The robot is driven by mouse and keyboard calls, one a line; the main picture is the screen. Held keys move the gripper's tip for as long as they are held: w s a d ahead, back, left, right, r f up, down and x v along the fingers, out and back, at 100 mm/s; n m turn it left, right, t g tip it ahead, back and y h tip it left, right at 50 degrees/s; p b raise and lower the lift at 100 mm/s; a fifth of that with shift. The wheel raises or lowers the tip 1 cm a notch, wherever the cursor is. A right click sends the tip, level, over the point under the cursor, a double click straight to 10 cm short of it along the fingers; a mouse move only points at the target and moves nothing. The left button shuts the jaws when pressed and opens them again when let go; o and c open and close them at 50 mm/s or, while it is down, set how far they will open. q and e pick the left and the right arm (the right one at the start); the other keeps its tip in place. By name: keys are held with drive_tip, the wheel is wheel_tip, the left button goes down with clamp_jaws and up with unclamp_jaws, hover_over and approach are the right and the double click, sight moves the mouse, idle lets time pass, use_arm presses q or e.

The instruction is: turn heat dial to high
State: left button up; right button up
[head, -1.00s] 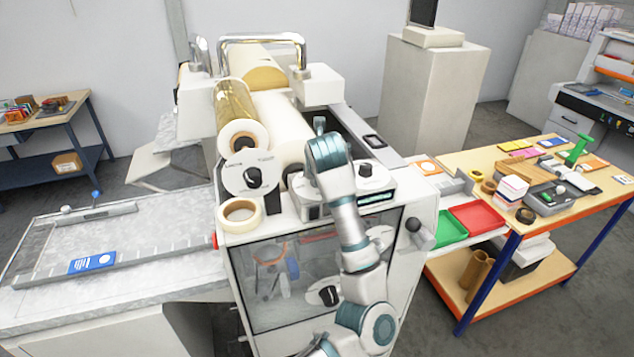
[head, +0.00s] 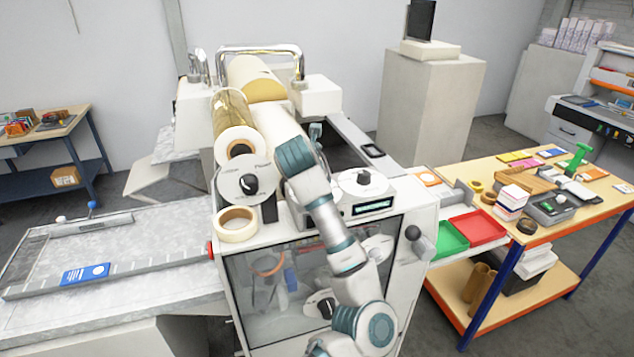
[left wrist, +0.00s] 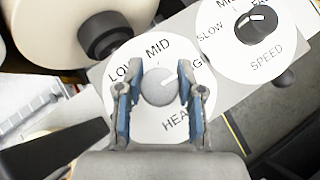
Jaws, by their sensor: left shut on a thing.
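The heat dial's grey knob (left wrist: 158,88) sits on a white round plate marked LOW, MID, a partly covered HIGH, and HEAT. A pale mark on the knob points to the upper right, toward the covered HIGH label. My left gripper (left wrist: 160,92) is shut on the knob, one blue-padded finger at each side. In the head view my arm hides the heat dial and the gripper's fingers. The speed dial (left wrist: 257,25) is beside it at upper right, and also shows in the head view (head: 364,181). My right gripper is not in view.
The laminator carries a film roll (head: 237,140), a tape roll (head: 237,224) and a tilted disc with a black knob (head: 248,184) left of my arm. A small display (head: 373,207) is on its right. A side table holds green (head: 448,240) and red (head: 478,226) trays.

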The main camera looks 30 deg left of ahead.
use_arm(q)
drive_tip(key=shift+f, duration=0.1)
drive_tip(key=o, duration=0.9)
drive_tip(key=shift+o, duration=1.3)
drive_tip(key=v, duration=0.7)
drive_tip(key=shift+s+d+r, duration=0.1)
drive_tip(key=shift+d+r, duration=0.05)
drive_tip(key=shift+r, duration=0.05)
